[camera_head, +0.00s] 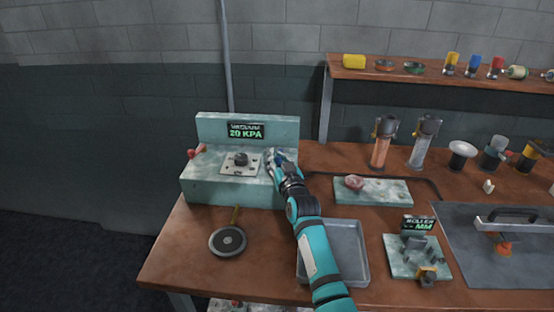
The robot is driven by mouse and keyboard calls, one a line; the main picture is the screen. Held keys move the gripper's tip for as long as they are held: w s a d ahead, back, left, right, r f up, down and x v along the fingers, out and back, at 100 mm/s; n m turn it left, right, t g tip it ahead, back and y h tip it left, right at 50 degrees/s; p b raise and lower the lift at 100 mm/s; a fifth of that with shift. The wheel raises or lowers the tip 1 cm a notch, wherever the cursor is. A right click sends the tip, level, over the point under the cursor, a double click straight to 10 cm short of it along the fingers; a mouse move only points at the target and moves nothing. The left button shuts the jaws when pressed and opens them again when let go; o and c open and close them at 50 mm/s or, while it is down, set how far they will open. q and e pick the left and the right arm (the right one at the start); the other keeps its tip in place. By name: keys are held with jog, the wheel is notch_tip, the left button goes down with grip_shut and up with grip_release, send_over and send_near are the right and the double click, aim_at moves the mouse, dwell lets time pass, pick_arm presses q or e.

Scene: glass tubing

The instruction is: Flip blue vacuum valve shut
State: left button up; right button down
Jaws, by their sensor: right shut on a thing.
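The pale green vacuum station (208,185) stands at the back left of the bench, with a display reading "VACUUM 20 KPA" (245,131). A red valve handle (198,151) sits at its left end. My right gripper (276,160) is at the station's right end, pointing away from me. It is shut on what appears to be the blue vacuum valve, which my fingers mostly hide. How far the valve is turned cannot be told. My left gripper is out of view.
A round dark disc with a handle (228,241) lies in front of the station. A grey tray (348,250) lies under my right arm. A roller stand (410,258), two torches (383,142) and a grey plate (480,270) are to the right. A shelf (400,76) hangs behind.

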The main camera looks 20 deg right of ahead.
jog(key=shift+s+a+f, duration=0.15)
jog(key=shift+f, duration=0.45)
jog(key=c, duration=1.7)
grip_release()
jog(key=shift+s+r, duration=0.1)
jog(key=shift+o, duration=1.2)
jog(key=shift+s+r, duration=0.15)
jog(key=shift+r, duration=0.05)
jog(key=o, duration=0.3)
jog(key=shift+a+r, duration=0.1)
jog(key=shift+r, duration=0.1)
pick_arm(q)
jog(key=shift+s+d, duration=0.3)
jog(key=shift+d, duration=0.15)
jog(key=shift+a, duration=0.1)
pick_arm(e)
jog(key=shift+d, duration=0.2)
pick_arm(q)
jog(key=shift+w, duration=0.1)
pick_arm(e)
jog(key=s, duration=1.2)
jog(key=shift+a, duration=0.4)
